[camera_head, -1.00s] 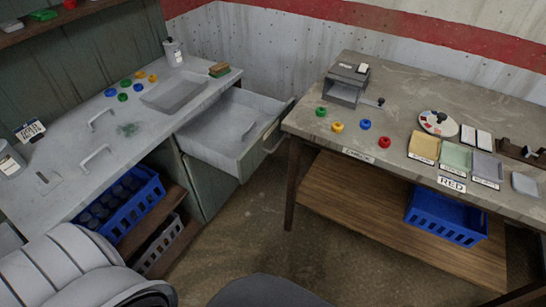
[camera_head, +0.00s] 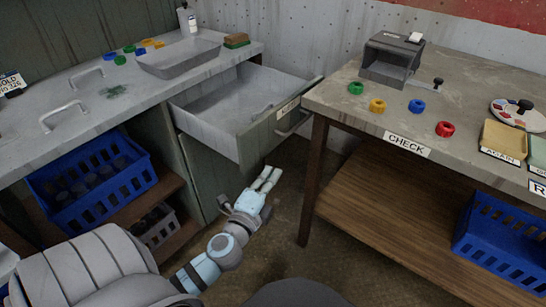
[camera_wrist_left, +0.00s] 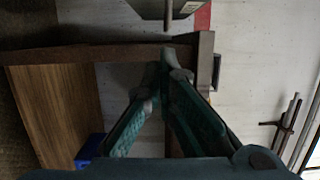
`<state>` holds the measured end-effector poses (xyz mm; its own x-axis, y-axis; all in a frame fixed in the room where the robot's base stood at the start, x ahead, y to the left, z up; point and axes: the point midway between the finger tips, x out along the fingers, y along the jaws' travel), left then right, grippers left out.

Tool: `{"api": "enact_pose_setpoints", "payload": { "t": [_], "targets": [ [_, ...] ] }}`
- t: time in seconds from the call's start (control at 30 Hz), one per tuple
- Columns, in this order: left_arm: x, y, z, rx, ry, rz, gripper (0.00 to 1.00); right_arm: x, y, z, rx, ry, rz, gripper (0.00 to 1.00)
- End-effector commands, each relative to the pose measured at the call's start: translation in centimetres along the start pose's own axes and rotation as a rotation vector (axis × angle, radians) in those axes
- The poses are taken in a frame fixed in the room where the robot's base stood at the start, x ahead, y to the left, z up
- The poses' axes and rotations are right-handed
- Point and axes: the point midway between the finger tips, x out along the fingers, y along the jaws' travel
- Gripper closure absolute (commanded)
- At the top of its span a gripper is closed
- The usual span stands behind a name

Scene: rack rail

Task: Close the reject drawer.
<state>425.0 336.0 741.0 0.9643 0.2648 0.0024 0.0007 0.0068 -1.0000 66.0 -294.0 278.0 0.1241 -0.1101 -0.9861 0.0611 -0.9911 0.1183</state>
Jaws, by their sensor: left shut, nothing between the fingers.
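The reject drawer (camera_head: 226,137) is pulled open from the left bench, with its empty grey inside showing. Its front panel (camera_head: 285,112) faces right, carries a partly readable label and a bar handle (camera_head: 296,124). My left gripper (camera_head: 272,177) is shut and empty, below and in front of the drawer's near corner, apart from it in the head view. In the left wrist view the closed fingers (camera_wrist_left: 160,72) point toward a table edge and pale wall; the handle does not clearly show there. My right gripper is not in view.
The check table (camera_head: 405,143) stands right of the drawer, with a narrow gap between. Its dark leg (camera_head: 313,180) is close to my left gripper. A blue crate (camera_head: 92,183) sits under the left bench (camera_head: 112,97), another blue crate (camera_head: 500,240) under the check table.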

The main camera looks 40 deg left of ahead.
Motion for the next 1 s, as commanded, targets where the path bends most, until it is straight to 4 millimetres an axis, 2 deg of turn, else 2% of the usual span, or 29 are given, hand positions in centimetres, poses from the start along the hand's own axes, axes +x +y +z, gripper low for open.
{"api": "enact_pose_setpoints", "payload": {
  "t": [0.1, 0.47, 0.6, 0.7, 1.0],
  "targets": [
    [1.9, -0.5, 0.0, -0.002, 0.000, 0.000, 1.00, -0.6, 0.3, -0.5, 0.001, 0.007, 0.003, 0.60],
    [9.6, -0.3, 0.0, -0.006, 0.001, 0.002, 1.00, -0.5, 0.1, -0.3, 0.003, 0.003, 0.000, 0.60],
    [9.9, 0.0, 2.5, 0.000, 0.001, 0.004, 1.00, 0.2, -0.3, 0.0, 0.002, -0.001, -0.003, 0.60],
    [10.1, 0.0, 3.4, -0.002, 0.001, 0.005, 1.00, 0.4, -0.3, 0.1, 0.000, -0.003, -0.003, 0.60],
    [10.2, -0.2, 3.8, -0.005, 0.001, 0.005, 1.00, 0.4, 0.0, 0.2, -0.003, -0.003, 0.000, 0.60]
  ]
}}
